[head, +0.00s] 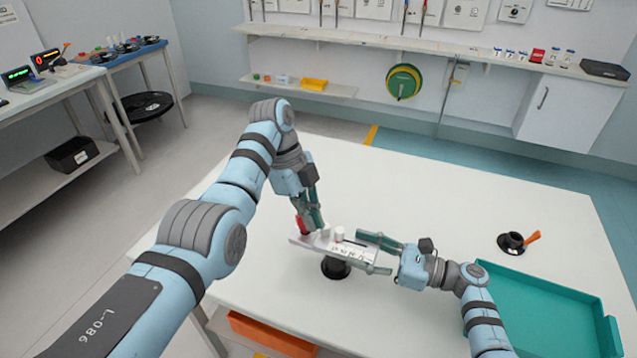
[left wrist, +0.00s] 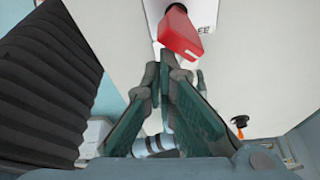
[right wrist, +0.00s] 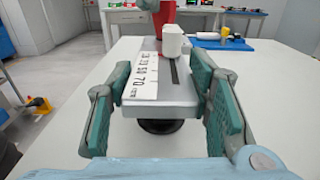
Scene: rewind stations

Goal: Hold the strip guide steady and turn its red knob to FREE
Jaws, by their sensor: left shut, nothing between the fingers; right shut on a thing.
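The strip guide (head: 345,249) is a pale plate with a printed scale and white posts, on a round black base (head: 335,268) on the white table. Its red knob (head: 303,227) is at the left end; it also shows in the left wrist view (left wrist: 180,33), beside a label ending "EE". The rest of that label is hidden. My right gripper (head: 365,252) is shut on the guide's right end, fingers along both long sides, as the right wrist view (right wrist: 165,95) shows. My left gripper (head: 312,222) is shut and empty, close to the knob. I cannot tell whether they touch.
A teal tray (head: 606,335) is at the table's right. A black round thing with an orange handle (head: 532,237) stands behind it. An orange bin (head: 270,335) is under the front edge. The back of the white table (head: 450,190) is clear.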

